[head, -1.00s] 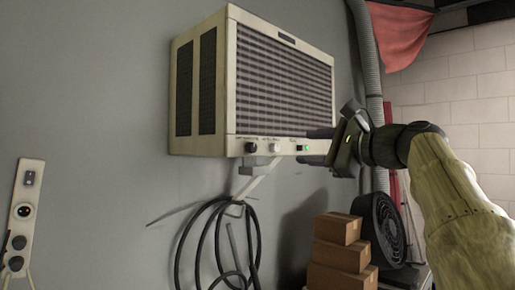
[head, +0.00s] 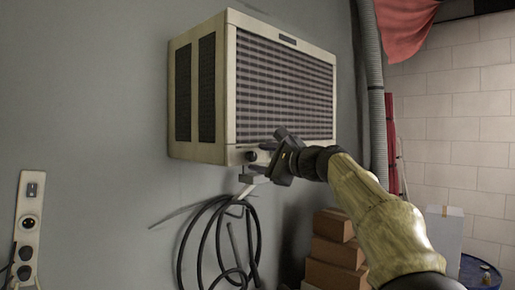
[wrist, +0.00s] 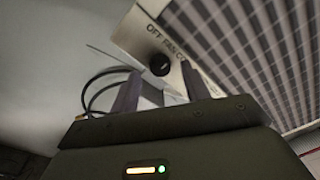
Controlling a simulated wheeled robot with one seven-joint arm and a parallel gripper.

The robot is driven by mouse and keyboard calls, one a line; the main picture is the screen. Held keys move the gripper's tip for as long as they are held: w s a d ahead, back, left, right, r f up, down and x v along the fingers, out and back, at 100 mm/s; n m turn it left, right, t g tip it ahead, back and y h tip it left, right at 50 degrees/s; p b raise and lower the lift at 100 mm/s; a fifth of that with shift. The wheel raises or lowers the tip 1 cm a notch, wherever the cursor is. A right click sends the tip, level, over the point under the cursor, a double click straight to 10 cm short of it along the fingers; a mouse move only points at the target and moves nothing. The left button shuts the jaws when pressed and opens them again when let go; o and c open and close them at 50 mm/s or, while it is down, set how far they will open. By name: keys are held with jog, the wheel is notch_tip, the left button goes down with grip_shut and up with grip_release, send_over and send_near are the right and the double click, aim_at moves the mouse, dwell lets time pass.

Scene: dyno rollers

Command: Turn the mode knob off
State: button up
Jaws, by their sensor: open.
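The mode knob (head: 251,156) is a small black round knob at the lower left of the front of a beige wall air conditioner (head: 203,153). In the wrist view the knob (wrist: 160,65) shows between and beyond my two finger tips, beside printed words "OFF FAN C...", the rest cut off. My gripper (head: 266,161) is just right of the knob in the head view, at the unit's lower front edge. In the wrist view my gripper (wrist: 160,70) has its fingers spread apart with nothing between them. Whether a finger touches the knob I cannot tell. The knob's pointer is not readable.
Black hoses (head: 183,240) hang in coils on the wall below the unit. Cardboard boxes (head: 335,252) are stacked below my arm. A socket strip (head: 28,222) is on the wall at far left.

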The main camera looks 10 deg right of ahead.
jog(key=shift+x, duration=1)
jog(key=c, duration=1)
jog(key=shift+f+n, duration=0.15)
jog(key=shift+n, duration=0.25)
jog(key=n+b, duration=0.3)
jog(key=shift+f, duration=0.15)
jog(key=n+b, duration=0.3)
jog(key=n, duration=0.3)
jog(key=shift+y, duration=0.3)
jog(key=shift+n, duration=0.3)
